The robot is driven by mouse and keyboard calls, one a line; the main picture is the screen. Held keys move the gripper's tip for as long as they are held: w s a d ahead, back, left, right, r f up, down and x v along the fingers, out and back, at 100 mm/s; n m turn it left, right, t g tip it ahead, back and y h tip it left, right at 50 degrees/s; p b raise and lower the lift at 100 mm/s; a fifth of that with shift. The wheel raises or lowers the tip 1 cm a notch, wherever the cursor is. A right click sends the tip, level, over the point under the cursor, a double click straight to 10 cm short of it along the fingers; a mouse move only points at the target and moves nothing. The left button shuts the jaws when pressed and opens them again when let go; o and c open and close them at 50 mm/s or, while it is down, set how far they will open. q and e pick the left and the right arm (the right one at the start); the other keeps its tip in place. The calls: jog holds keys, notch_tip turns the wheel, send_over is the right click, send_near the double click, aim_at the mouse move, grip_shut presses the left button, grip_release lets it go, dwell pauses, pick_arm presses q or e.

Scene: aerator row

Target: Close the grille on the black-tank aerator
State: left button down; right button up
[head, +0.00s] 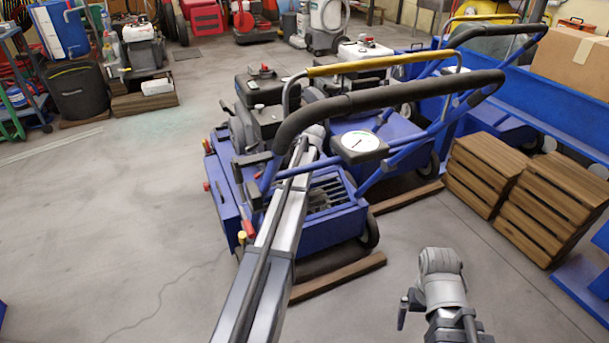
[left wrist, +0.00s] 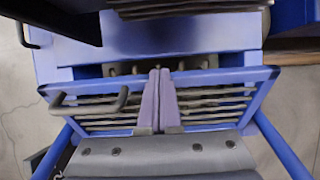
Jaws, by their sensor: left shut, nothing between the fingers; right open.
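The nearest blue aerator (head: 340,222) carries a black tank (head: 265,88) with a red cap. Its slatted grille (head: 330,190) is partly hidden behind my left arm in the head view. In the left wrist view the grille (left wrist: 215,98) fills the middle, with a grey looped handle (left wrist: 90,103) at its left. A dark gap shows along its upper edge; how far it stands open is hard to tell. My left gripper (left wrist: 163,75) is shut and empty, its fingers in front of the grille's middle; contact is unclear. My right gripper (head: 437,312) is open, low and away from the machines.
A black push handle (head: 390,97) arches over the near aerator. A white-tank aerator (head: 365,50) stands behind it. Wooden crates (head: 550,205) and a cardboard box (head: 570,60) are at the right. Wooden planks (head: 340,275) lie by the wheels.

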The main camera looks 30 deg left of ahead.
pick_arm(q)
jog(key=a+b+x, duration=0.1)
jog(key=b+x, duration=0.3)
jog(key=x, duration=0.2)
jog(key=shift+w+b, duration=0.35)
jog(key=shift+w, duration=0.15)
jog(key=shift+r, duration=0.1)
dwell(0.8)
